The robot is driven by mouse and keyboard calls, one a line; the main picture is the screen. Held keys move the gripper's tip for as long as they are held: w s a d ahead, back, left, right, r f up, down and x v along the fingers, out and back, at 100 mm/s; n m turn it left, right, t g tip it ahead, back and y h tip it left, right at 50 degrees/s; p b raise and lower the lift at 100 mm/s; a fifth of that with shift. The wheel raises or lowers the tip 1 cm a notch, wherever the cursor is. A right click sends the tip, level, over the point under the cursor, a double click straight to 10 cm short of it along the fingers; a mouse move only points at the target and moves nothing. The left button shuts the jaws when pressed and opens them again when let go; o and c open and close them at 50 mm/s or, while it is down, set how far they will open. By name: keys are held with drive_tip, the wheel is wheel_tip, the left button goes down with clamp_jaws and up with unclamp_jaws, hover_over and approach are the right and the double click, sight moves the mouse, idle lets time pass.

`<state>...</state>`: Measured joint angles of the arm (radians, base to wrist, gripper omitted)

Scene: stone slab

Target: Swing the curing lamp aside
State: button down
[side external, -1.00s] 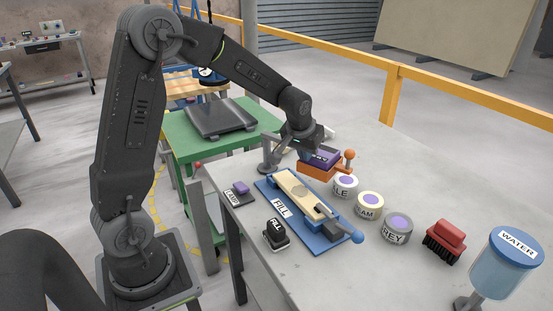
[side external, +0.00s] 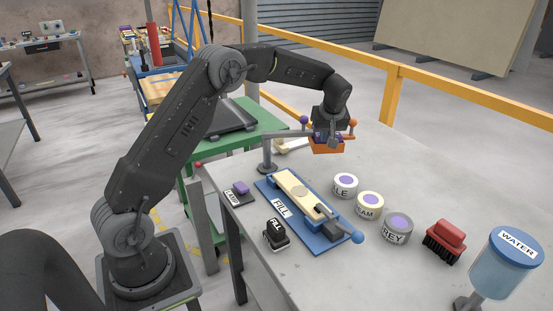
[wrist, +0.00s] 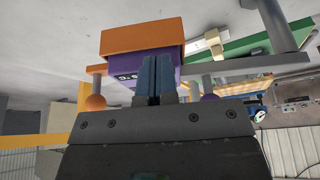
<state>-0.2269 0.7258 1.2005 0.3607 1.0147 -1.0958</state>
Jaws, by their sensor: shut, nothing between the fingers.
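The curing lamp (side external: 327,147) has an orange and purple head on a grey arm (side external: 284,136) carried by a post (side external: 265,158) at the table's back left. An orange knob (side external: 353,123) and a purple knob (side external: 303,119) stick up from it. My gripper (side external: 325,137) is at the lamp head, shut and empty. In the wrist view my closed fingers (wrist: 155,78) overlap the purple part (wrist: 138,68), with the orange part (wrist: 140,38) beyond; contact is unclear. The cream slab (side external: 294,184) lies on the blue FILL base (side external: 270,191), clear of the head.
Three labelled tins, one marked GREY (side external: 397,229), stand right of the slab. A red brush (side external: 446,240) and a WATER container (side external: 506,262) are at front right. A FILL stamp (side external: 275,235) and a LAMP pad (side external: 240,190) are at left. A green stand (side external: 195,171) is behind.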

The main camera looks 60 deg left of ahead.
drive_tip(key=shift+w+a, duration=0.15)
idle(0.5)
drive_tip(key=s+d+r, duration=0.3)
drive_tip(key=d+r, duration=0.4)
drive_tip(key=r, duration=0.2)
drive_tip(key=shift+s+r, duration=0.15)
drive_tip(key=shift+r, duration=0.05)
drive_tip(key=s+d+r+m+t+h, duration=0.1)
drive_tip(key=s+d+r+m, duration=0.15)
drive_tip(key=s, duration=0.55)
drive_tip(key=s+d+r+m+t+h, duration=0.15)
drive_tip(key=s+d+m, duration=0.25)
drive_tip(key=s, duration=0.4)
drive_tip(key=s+d+r+m, duration=0.2)
drive_tip(key=s+d+m, duration=0.1)
drive_tip(key=s, duration=0.5)
drive_tip(key=s+d+f+m+t+h, duration=0.1)
drive_tip(key=s+f+m, duration=0.3)
drive_tip(key=s, duration=0.4)
drive_tip(key=shift+s+d, duration=0.3)
drive_tip(key=shift+d, duration=0.3)
